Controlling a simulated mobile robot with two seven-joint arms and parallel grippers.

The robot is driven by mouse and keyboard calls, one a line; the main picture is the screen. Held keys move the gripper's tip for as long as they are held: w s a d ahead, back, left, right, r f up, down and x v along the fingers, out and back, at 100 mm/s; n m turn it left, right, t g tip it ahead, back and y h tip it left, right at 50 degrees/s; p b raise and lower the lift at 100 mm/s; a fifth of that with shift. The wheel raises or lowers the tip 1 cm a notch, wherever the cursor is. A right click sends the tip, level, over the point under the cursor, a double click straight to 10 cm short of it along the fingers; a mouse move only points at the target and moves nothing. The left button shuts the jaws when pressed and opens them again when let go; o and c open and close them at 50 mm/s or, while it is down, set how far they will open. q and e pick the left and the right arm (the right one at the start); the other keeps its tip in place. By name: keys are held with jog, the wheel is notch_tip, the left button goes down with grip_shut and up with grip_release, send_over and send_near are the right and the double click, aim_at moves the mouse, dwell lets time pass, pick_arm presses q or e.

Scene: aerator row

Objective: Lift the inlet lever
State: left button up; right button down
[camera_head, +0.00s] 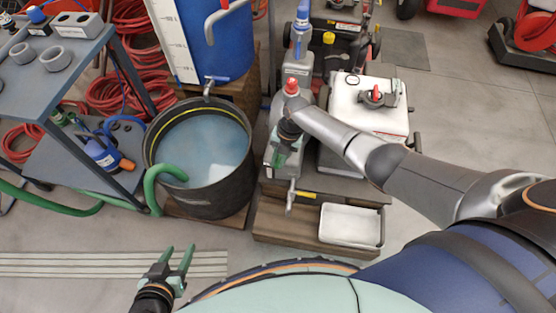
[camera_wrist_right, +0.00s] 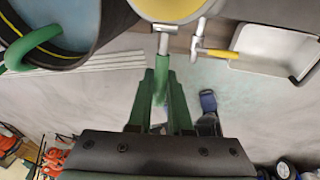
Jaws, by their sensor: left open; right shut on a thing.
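My right gripper (camera_head: 277,160) is at the front of a grey unit (camera_head: 297,69) with a red knob (camera_head: 291,87). In the right wrist view, its green fingers (camera_wrist_right: 160,92) are shut around a green-handled lever (camera_wrist_right: 160,86) on a metal stem (camera_wrist_right: 163,44). The lever is mostly hidden by my gripper in the head view. No label shows to confirm that it is the inlet lever. A separate yellow-handled valve (camera_wrist_right: 217,53) is just to its right in the wrist view. My left gripper (camera_head: 178,256) is open and empty over the floor at the bottom left.
A black tub (camera_head: 200,198) of water with a green hose (camera_head: 160,178) stands left of the unit. A white tray (camera_head: 352,243) lies on the wooden step at the right. A shelf cart (camera_head: 40,85) stands at the far left. The floor around my left gripper is clear.

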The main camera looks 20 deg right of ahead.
jog(key=c, duration=0.8)
grip_release()
jog(key=shift+c, duration=0.2)
jog(key=p+v, duration=0.4)
jog(key=v, duration=0.8)
jog(key=shift+r, duration=0.25)
jog(key=shift+d, duration=0.1)
